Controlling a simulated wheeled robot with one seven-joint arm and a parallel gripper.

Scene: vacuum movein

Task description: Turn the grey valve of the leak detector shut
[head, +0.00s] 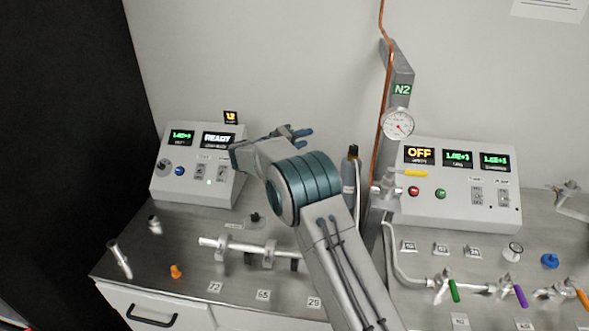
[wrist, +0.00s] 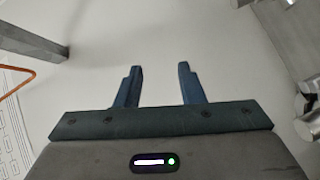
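A light grey console (head: 160,197) with a green readout and a READY display stands at the back left and looks like the leak detector.
A metal pipe (head: 245,247) on clamps lies along the bench (head: 200,285).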

